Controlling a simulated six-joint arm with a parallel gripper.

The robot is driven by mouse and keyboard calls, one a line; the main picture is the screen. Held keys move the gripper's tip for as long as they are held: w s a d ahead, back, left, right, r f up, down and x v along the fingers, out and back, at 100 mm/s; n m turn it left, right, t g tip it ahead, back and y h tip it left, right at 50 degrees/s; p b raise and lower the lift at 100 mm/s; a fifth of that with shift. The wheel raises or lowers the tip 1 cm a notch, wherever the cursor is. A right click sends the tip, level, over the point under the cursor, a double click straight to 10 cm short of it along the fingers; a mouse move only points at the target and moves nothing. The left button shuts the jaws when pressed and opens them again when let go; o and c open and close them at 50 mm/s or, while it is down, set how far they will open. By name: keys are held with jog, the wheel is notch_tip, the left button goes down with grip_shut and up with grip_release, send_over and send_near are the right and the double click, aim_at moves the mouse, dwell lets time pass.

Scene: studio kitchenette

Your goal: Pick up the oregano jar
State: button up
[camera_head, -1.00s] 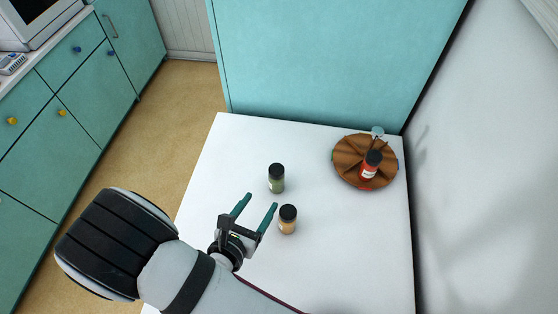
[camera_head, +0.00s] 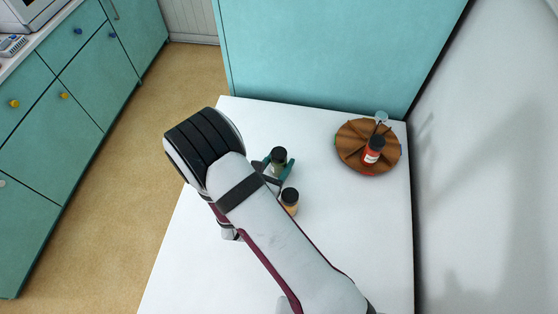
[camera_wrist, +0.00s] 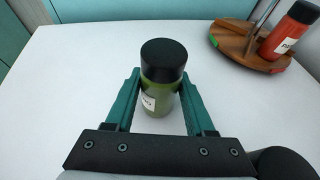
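A green jar with a black lid, apparently the oregano jar (camera_head: 278,157), stands upright on the white table. In the wrist view the green jar (camera_wrist: 158,95) stands between the two teal fingers of my gripper (camera_wrist: 161,98), with its label partly visible at the left. The fingers lie on either side of it, with a visible gap at the right finger. My gripper (camera_head: 279,168) is open around the jar in the head view, where my arm hides part of it.
A jar with tan contents and a black lid (camera_head: 290,199) stands close to my gripper. A round wooden carousel (camera_head: 350,135) holds a red jar (camera_head: 373,151) at the back right. The white table (camera_head: 335,245) is clear at the front right. A wall (camera_head: 480,180) borders its right side.

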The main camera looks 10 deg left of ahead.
grip_shut()
